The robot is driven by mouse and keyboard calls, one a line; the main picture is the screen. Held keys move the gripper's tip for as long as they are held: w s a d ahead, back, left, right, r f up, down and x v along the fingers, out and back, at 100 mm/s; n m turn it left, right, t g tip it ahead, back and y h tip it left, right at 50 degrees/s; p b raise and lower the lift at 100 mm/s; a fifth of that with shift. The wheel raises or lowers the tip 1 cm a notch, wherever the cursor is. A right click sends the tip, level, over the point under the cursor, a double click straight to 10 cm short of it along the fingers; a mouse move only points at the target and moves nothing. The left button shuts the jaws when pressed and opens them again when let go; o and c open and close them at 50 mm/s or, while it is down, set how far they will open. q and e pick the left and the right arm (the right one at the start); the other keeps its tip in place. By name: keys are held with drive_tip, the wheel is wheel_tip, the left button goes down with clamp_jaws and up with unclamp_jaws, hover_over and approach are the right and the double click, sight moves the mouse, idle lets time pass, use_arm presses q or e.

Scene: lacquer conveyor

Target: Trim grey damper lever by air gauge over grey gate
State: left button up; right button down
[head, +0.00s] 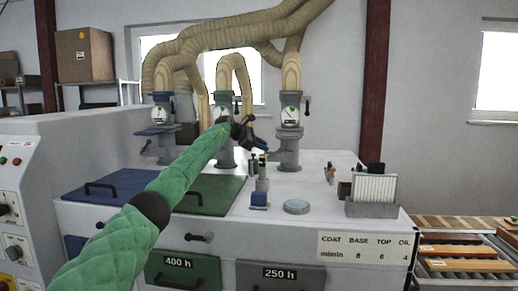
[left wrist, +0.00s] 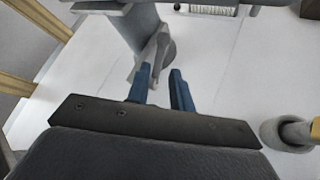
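The grey damper assembly (head: 288,150) stands on the right of three on the white cabinet top, under a hose. Its round white air gauge (head: 289,114) has a needle too small to read. A small dark lever (head: 307,106) sticks out on its right side. In the left wrist view my blue fingers (left wrist: 161,93) are apart, with a grey lever-like part (left wrist: 158,52) beside a grey post (left wrist: 137,28) just beyond the tips. I cannot tell whether they touch. My right gripper is out of view.
Blue (head: 161,113) and green (head: 223,113) gauges stand to the left. A conveyor (head: 465,250) is at the right.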

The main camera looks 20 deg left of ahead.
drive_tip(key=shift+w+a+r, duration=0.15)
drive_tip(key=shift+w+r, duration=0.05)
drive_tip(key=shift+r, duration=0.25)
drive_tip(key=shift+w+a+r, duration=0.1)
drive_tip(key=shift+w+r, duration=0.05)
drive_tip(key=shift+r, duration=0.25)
